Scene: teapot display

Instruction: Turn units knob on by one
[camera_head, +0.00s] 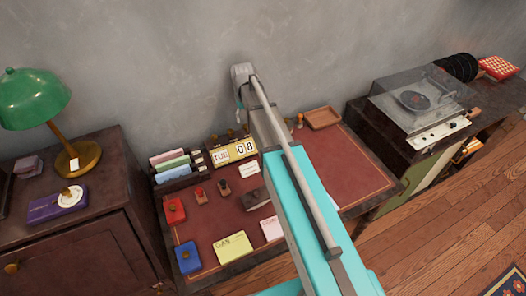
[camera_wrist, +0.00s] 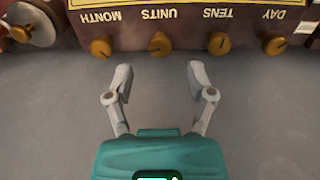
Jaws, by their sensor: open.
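The yellow-faced desk calendar (camera_head: 238,152) stands at the back of the desk and reads TUE 08. In the wrist view its labels appear upside down, with brass knobs beside them: the MONTH knob (camera_wrist: 101,47), the UNITS knob (camera_wrist: 160,44), the TENS knob (camera_wrist: 219,43) and the DAY knob (camera_wrist: 275,43). My gripper (camera_wrist: 160,77) is open and empty. Its two fingers are spread apart, roughly centred on the UNITS knob, with a gap between the fingertips and the knob. In the head view the fingers cannot be made out clearly.
The grey wall (camera_head: 150,70) is close behind the calendar. Card holders (camera_head: 172,165) stand left of it, and small stamps (camera_head: 200,194) in front. A wooden tray (camera_head: 324,118) lies to the right. A green lamp (camera_head: 35,98) and a record player (camera_head: 420,100) stand farther off.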

